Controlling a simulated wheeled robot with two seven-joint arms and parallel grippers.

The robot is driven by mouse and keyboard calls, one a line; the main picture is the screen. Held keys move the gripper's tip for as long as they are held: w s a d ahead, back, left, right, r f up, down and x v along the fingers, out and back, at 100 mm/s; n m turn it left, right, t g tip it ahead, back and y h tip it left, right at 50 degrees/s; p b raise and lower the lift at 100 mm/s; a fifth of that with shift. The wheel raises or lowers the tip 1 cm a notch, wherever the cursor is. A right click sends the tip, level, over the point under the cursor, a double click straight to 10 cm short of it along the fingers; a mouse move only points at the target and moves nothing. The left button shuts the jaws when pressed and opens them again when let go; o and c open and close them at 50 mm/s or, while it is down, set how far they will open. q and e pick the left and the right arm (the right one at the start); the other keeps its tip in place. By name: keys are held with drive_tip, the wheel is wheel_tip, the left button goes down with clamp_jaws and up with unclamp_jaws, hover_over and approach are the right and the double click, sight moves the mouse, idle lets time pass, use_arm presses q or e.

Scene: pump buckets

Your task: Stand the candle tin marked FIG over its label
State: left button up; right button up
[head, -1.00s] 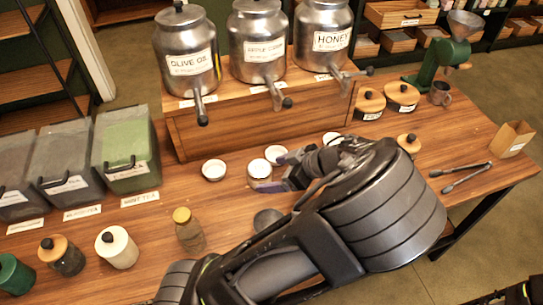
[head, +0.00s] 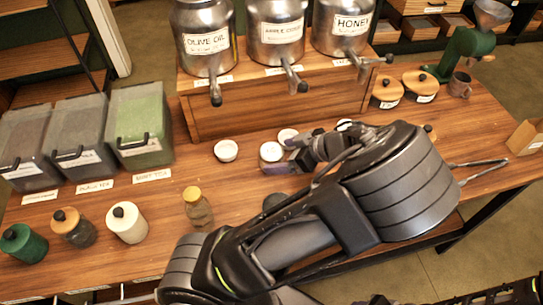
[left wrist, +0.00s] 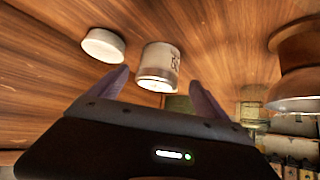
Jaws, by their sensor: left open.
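A white candle tin (head: 271,152) stands on the table, close to the fingertips of my left gripper (head: 287,155). In the left wrist view a tin with dark lettering (left wrist: 159,62) stands just beyond the open fingers (left wrist: 157,80), with nothing held between them. The lettering is too blurred to read surely as FIG. A second white round tin (left wrist: 103,45) stands beside it. The head view also shows white tins to the left (head: 226,151) and behind (head: 287,136). No FIG label can be made out. My right gripper is not in view.
A wooden stand (head: 230,108) with metal dispensers and spouts rises behind the tins. A yellow-capped jar (head: 197,207) stands in front at left. Tea bins (head: 140,125) line the left. Wooden-lidded jars (head: 387,90) and tongs (head: 475,170) are at right.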

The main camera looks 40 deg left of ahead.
sight(271, 156)
use_arm(q)
drive_tip(key=p+x, duration=0.1)
drive_tip(key=x, duration=0.4)
drive_tip(key=shift+w+a+f, duration=0.1)
drive_tip(key=shift+w, duration=0.1)
drive_tip(key=shift+c, duration=0.4)
drive_tip(key=c, duration=1.7)
drive_tip(key=shift+o, duration=0.2)
wheel_tip(271, 156, up, 10)
drive_tip(key=shift+r, duration=0.1)
